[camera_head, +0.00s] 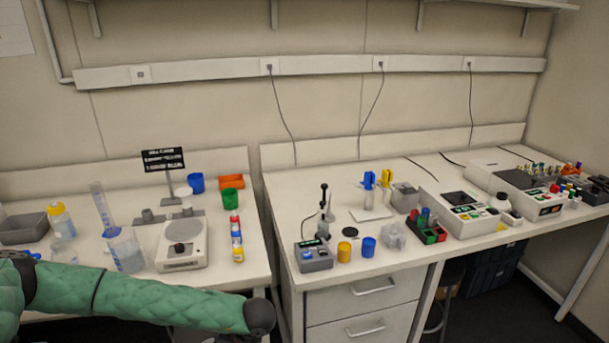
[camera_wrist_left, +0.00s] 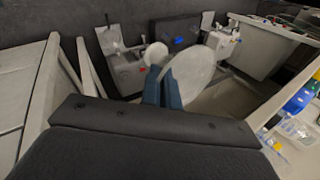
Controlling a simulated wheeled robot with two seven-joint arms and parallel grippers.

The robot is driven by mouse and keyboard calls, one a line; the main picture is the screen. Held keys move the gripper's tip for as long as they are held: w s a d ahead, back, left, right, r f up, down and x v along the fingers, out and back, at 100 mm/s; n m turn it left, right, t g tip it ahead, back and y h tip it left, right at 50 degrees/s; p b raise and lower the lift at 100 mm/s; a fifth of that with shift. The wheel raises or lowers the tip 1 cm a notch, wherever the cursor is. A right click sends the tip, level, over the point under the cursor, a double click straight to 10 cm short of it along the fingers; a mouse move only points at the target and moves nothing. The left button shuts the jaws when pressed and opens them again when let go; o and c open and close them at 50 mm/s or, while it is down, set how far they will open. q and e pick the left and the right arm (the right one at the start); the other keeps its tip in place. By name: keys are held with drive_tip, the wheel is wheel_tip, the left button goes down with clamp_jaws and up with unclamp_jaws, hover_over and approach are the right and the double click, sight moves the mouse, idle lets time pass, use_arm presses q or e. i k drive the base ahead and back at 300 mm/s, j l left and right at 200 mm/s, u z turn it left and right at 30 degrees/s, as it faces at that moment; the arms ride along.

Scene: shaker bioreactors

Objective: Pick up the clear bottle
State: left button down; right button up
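A clear bottle (camera_head: 63,249) stands on the left bench in the head view, in front of a yellow-capped bottle (camera_head: 60,220) and left of a clear beaker (camera_head: 125,250). Clear vessels (camera_wrist_left: 298,130) show at the right edge of the left wrist view, too cut off to identify surely. My left gripper's two blue fingers (camera_wrist_left: 164,92) lie close together in the left wrist view, with nothing seen held between them. They point away from the bench items at the right. The left gripper is not clearly visible in the head view, and the right gripper is not in view.
The right bench (camera_head: 300,197) carries several instruments and coloured cups. A gap separates the benches.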

sight(62, 252)
drive_tip(key=j+u, duration=0.3)
drive_tip(key=j, duration=1.3)
